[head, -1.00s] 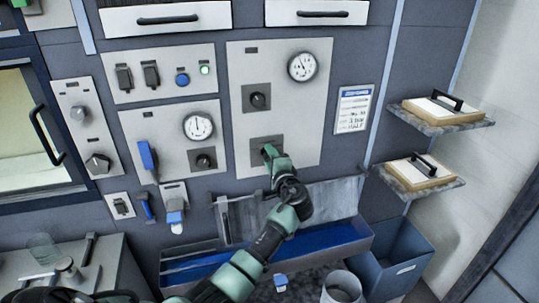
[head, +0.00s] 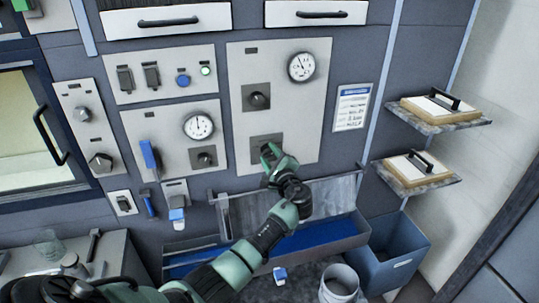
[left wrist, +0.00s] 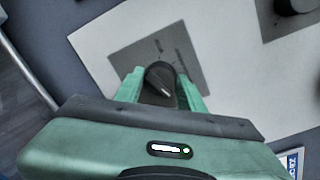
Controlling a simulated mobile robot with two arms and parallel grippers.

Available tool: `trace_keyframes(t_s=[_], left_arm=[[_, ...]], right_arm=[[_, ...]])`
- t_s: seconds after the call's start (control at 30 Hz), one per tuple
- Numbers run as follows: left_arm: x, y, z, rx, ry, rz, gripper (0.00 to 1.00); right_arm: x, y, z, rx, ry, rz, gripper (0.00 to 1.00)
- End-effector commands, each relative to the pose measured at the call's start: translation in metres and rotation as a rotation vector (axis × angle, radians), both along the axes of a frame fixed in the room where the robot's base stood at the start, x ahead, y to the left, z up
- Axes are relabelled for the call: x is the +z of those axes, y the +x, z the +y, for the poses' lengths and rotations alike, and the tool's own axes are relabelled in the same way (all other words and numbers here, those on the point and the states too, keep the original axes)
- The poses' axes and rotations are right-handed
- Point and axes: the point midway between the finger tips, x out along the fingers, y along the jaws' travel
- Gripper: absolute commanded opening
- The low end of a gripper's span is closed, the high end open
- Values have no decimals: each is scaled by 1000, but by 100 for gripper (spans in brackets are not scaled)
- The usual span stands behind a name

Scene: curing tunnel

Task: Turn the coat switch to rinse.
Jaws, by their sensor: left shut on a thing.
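A dark rotary switch (left wrist: 160,84) with a pale pointer line sits on a grey square plate in the left wrist view. Markings on the plate are too blurred to read. The same plate (head: 262,140) is low on the right-hand light panel in the head view. My left gripper (head: 267,152) is at this plate and hides most of the switch. In the left wrist view, the green fingers of my left gripper (left wrist: 162,90) are shut on the switch, one on each side. The pointer slants towards the lower right of that view. My right gripper is not in view.
Another dark knob (head: 259,97) and a round gauge (head: 301,66) are above on the same panel. A blue-handled lever (head: 150,155) is on the panel to the left. Below my arm is a trough (head: 340,237). A blue bin (head: 396,250) and two shelves stand right.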

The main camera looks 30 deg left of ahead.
Motion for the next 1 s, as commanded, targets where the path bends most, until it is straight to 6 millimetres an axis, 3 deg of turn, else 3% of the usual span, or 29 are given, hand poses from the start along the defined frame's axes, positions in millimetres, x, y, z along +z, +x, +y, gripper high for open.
trace_keyframes(t_s=[0.33,0.37,0.4,0.77,1.0], left_arm=[[-2,0,-1,-1,1,6,0],[-2,0,-1,-1,1,6,47],[-2,0,-1,0,2,6,58],[-1,-1,-2,-1,1,3,60],[-3,-20,-28,-4,-1,1,60]], right_arm=[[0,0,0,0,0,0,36],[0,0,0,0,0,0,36],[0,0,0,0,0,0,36],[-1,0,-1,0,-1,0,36],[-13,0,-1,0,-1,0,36]])
